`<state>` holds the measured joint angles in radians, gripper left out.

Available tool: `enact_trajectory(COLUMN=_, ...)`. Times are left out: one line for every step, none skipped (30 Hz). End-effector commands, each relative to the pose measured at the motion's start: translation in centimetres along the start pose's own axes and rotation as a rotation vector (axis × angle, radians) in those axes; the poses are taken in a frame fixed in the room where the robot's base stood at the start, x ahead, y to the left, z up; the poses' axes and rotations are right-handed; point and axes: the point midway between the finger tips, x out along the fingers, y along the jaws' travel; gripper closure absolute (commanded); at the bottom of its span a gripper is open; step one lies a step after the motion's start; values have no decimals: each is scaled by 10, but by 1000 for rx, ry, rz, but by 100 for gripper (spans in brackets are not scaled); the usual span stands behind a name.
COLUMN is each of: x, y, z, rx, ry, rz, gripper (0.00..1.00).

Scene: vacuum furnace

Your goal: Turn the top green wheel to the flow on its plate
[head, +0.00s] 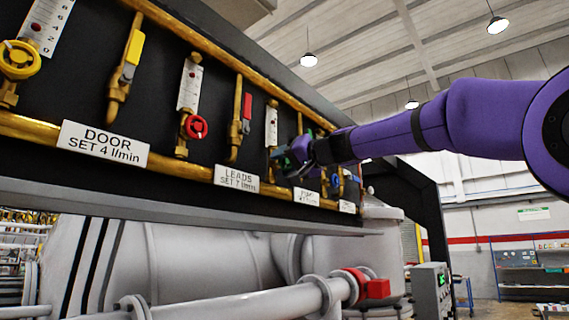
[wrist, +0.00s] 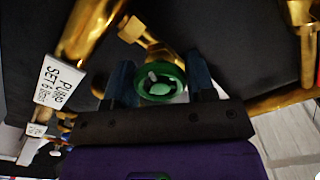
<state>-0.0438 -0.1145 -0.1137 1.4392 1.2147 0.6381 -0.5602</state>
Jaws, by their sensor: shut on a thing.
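The green wheel (wrist: 162,86) sits between the two fingers of my gripper (wrist: 162,80) in the wrist view. The fingers are shut on its rim from both sides. In the head view my gripper (head: 293,160) is at the panel and covers most of the green wheel. A white plate (wrist: 60,83) beside the wheel seems to read "PUMP SET 6 l/min", but it is tilted and blurred. A white scale (head: 271,127) rises above the wheel in the head view. Its reading is too small to tell.
To the left on the dark panel are a yellow wheel (head: 19,59), a red wheel (head: 195,127), and yellow (head: 132,52) and red (head: 247,107) lever handles. A brass pipe (head: 190,168) runs below. Plates read DOOR (head: 104,144) and LEADS (head: 237,178).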

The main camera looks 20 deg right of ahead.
Motion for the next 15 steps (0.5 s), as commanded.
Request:
enact_trajectory(x=1, y=2, z=2, rx=1, ry=-5, rz=2, gripper=43)
enact_trajectory(x=1, y=2, z=2, rx=1, ry=-5, rz=1, gripper=36)
enact_trajectory(x=1, y=1, z=2, rx=1, ry=-5, rz=1, gripper=27)
enact_trajectory(x=1, y=1, z=2, rx=1, ry=-4, rz=1, gripper=24)
enact_trajectory(x=1, y=1, z=2, rx=1, ry=-4, rz=1, gripper=24)
enact_trajectory(x=1, y=1, z=1, rx=1, ry=-3, rz=1, gripper=24)
enact_trajectory(x=0, y=1, z=1, rx=1, ry=-3, rz=1, gripper=24)
enact_trajectory(x=0, y=1, z=1, rx=1, ry=-3, rz=1, gripper=24)
enact_trajectory(x=0, y=1, z=1, rx=1, ry=-3, rz=1, gripper=24)
enact_trajectory(x=0, y=1, z=1, rx=1, ry=-2, rz=1, gripper=24)
enact_trajectory(x=0, y=1, z=1, rx=1, ry=-2, rz=1, gripper=24)
enact_trajectory(x=-1, y=0, z=1, rx=1, ry=-2, rz=1, gripper=24)
enact_trajectory(x=-2, y=0, z=1, rx=1, ry=-2, rz=1, gripper=24)
enact_trajectory(x=-3, y=0, z=0, rx=1, ry=-1, rz=1, gripper=24)
enact_trajectory(x=-7, y=0, z=0, rx=1, ry=-1, rz=1, gripper=24)
